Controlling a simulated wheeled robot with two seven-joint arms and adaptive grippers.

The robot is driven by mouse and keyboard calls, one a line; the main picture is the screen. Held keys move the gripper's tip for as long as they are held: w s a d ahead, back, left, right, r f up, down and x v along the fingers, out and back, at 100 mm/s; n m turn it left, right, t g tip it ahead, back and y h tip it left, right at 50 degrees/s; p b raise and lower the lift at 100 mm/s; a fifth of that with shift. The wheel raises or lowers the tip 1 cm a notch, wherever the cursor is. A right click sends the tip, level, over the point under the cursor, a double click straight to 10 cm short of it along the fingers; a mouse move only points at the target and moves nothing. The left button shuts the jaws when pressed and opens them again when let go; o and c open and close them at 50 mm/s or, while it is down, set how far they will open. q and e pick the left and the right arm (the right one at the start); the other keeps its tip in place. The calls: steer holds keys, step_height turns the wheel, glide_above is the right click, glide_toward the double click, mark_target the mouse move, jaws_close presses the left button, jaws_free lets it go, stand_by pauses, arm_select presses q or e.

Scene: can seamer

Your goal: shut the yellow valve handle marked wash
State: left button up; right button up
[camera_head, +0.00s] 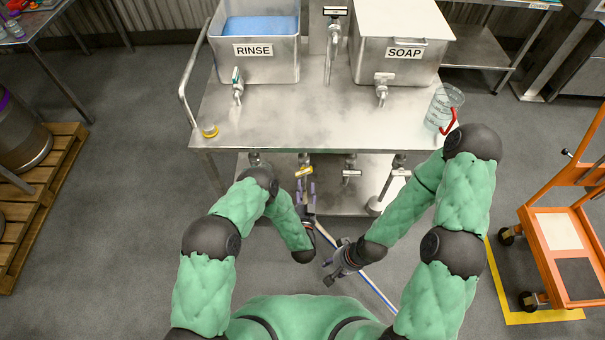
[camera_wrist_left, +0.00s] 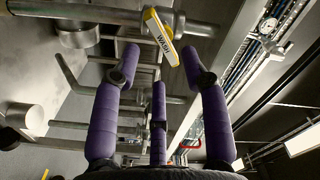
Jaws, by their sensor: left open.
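The yellow valve handle (camera_head: 304,171) is under the front edge of the steel table, on one of several valves there. In the left wrist view the yellow handle (camera_wrist_left: 161,36) is marked WASH and appears tilted across the pipe. My left gripper (camera_head: 306,190) is just in front of it. In the left wrist view the purple fingers of my left gripper (camera_wrist_left: 165,70) are spread, with the handle beyond the tips and nothing between them. Whether any finger touches it I cannot tell. My right gripper (camera_head: 334,277) is low, near my body; its fingers are unclear.
Other valve handles (camera_head: 351,173) stand right of the yellow one. The steel table (camera_head: 300,120) carries a RINSE tank (camera_head: 254,68), a SOAP tank (camera_head: 400,70) and a clear jug (camera_head: 437,112) with a red handle. An orange cart (camera_head: 550,260) is at right; a pallet (camera_head: 45,200) is at left.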

mark_target(304, 173)
arm_select(q)
steer(key=w+b, duration=0.1)
steer(key=w, duration=0.6)
steer(key=shift+w+b, duration=0.15)
steer(key=shift+b, duration=0.15)
jaws_close()
